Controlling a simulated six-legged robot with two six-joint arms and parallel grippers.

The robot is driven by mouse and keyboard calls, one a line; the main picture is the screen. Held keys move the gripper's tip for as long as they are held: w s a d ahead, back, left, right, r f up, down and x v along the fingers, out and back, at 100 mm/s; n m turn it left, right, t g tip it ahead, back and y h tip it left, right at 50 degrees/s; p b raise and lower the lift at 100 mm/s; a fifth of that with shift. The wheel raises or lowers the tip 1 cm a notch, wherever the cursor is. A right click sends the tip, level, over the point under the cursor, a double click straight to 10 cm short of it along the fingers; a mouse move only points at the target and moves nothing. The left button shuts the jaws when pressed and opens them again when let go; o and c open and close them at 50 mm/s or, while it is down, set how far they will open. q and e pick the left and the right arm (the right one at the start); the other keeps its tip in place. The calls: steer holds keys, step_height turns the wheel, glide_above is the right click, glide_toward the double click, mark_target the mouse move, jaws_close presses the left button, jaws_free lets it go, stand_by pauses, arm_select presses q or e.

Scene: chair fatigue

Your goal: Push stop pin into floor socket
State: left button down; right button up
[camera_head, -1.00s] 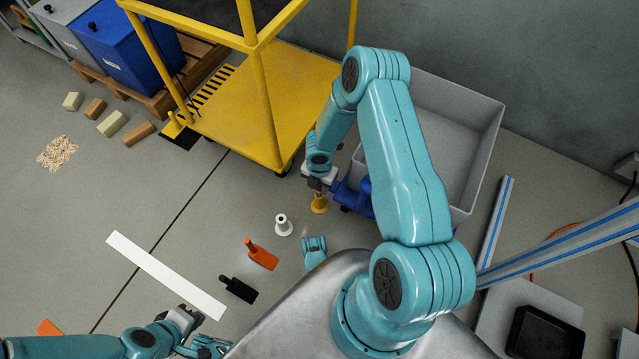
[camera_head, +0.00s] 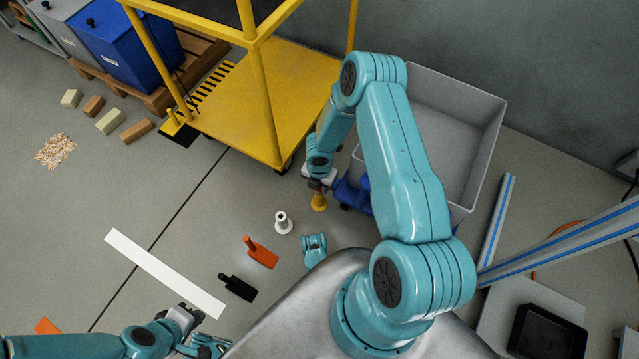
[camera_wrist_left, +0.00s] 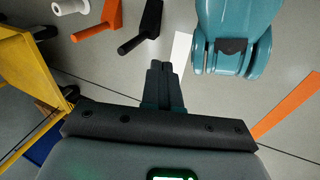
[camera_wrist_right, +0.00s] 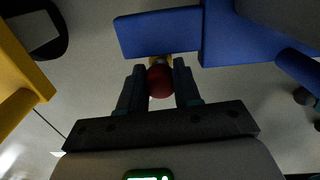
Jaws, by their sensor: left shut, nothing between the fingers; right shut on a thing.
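My right gripper (camera_head: 318,184) is low over the floor beside a blue bracket (camera_head: 354,192). In the right wrist view the gripper (camera_wrist_right: 160,75) is shut on the red knob (camera_wrist_right: 160,82) of the stop pin. A yellow flanged piece (camera_head: 319,203) stands on the floor directly below the gripper in the head view; a bit of yellow also shows behind the knob. I cannot tell whether it is the floor socket or how deep the pin sits. My left gripper (camera_wrist_left: 160,68) is shut and empty; it is at the lower left in the head view (camera_head: 196,318).
A yellow cart (camera_head: 265,110) stands left of the right gripper, a grey bin (camera_head: 490,140) to the right.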

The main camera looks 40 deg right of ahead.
steer(key=shift+f, duration=0.45)
steer(key=o, duration=1.1)
steer(key=shift+o, duration=0.2)
arm_select(q)
step_height(320, 180, up, 8)
steer(key=s+p, duration=0.2)
steer(key=p, duration=0.6)
steer(key=shift+s+d+g, duration=0.2)
steer(key=shift+d+g, duration=0.2)
arm_select(e)
step_height(320, 180, up, 16)
steer(key=shift+r, duration=0.15)
